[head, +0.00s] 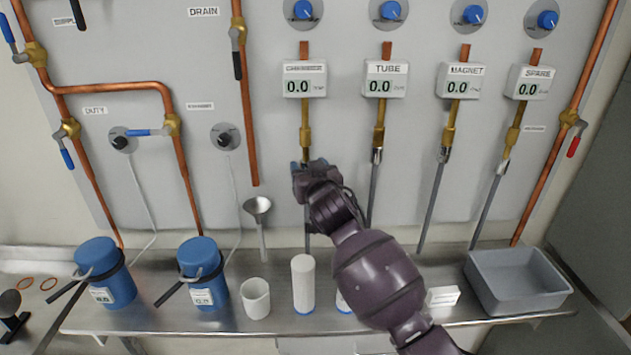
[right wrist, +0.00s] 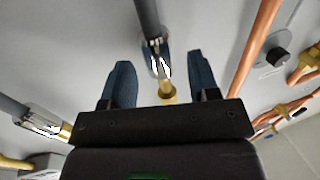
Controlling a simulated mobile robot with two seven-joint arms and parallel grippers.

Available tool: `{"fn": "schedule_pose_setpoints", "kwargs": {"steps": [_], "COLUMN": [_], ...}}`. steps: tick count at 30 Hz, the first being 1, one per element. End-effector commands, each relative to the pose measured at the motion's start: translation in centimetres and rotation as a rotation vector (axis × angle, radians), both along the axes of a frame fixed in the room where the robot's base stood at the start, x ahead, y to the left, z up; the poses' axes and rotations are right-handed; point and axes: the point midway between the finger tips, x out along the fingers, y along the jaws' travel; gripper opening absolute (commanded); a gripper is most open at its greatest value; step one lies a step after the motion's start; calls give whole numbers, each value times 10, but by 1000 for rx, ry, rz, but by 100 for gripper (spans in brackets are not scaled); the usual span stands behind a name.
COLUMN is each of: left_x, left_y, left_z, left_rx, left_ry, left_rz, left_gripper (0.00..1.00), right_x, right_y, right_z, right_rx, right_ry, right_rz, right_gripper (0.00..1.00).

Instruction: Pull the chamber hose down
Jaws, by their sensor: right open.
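The chamber hose (head: 307,216) hangs from a brass fitting (head: 305,118) under the leftmost display (head: 304,79), whose label is blurred. My right gripper (head: 304,168) is in front of this line and hides the coupling in the head view. In the right wrist view, turned about, the open gripper (right wrist: 159,62) has one blue finger on each side of the line. The grey hose (right wrist: 147,18), its metal coupling (right wrist: 157,58) and the brass end (right wrist: 168,92) show between the fingers, with gaps on both sides. My left gripper is not in view.
The tube hose (head: 373,190) hangs close to the right, with the magnet and spare hoses beyond. A copper pipe (head: 248,125) runs down to the left. A funnel (head: 257,206), white cylinder (head: 303,285), beaker (head: 256,298) and grey tub (head: 518,281) are below.

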Motion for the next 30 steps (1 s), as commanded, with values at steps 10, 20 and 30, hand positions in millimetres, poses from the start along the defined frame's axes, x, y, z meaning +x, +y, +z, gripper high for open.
{"fn": "schedule_pose_setpoints", "kwargs": {"steps": [10, 20, 30], "left_x": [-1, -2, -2], "left_y": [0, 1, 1], "left_z": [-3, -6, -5], "left_rx": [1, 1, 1], "left_ry": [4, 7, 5], "left_rz": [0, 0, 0], "left_gripper": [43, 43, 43], "right_x": [-47, -89, -99], "right_y": [-13, -24, -26], "right_z": [-1, -1, -1], "right_rx": [1, 0, -1], "right_ry": [1, 2, 3], "right_rz": [0, 0, -1], "right_gripper": [55, 55, 55]}}
